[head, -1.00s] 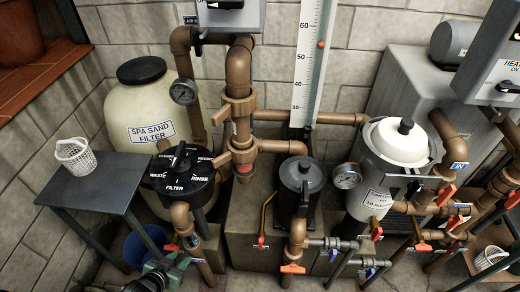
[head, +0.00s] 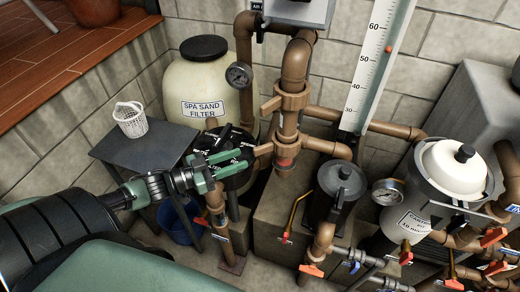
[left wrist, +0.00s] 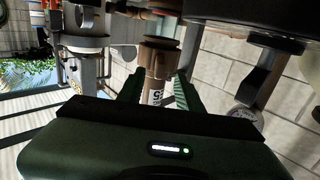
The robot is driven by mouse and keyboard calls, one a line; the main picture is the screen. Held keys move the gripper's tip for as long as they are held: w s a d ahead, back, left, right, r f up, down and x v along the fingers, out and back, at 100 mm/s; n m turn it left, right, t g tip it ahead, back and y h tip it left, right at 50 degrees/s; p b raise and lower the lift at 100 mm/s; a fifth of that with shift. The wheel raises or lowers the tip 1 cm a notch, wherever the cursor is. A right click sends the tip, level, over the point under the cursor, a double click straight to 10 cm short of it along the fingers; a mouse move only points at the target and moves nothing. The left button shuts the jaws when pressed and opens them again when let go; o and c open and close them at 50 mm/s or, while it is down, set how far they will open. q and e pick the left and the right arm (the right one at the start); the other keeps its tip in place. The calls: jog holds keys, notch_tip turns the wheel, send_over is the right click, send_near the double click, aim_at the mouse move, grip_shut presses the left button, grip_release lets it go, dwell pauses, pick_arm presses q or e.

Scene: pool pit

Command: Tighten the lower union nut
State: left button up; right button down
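A brown vertical pipe stands right of the spa sand filter in the head view, with an upper union nut (head: 291,97) and a lower union nut (head: 284,141). Each nut has wings sticking out; one wing of the lower nut points left toward my gripper. My left gripper (head: 243,160) is open and empty, left of the lower nut, its fingers pointing right over the black filter valve. In the left wrist view, the open fingers (left wrist: 157,88) have a brown pipe with a white label (left wrist: 157,66) in line between them, apparently beyond the tips. My right gripper is out of view.
The black filter valve (head: 241,177) lies under my gripper. A dark side table (head: 140,158) with a white basket (head: 130,119) is at left. A black pump strainer (head: 339,190) stands right of the nuts, and a scale board (head: 378,65) behind.

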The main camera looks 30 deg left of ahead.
aim_at(259, 154)
pick_arm(q)
jog(key=shift+h, duration=0.4)
jog(key=p+x, duration=0.1)
jog(key=x, duration=0.6)
jog(key=shift+w+d+r, duration=0.15)
jog(key=shift+w+r, duration=0.05)
jog(key=shift+w, duration=0.2)
grip_shut()
dwell(0.8)
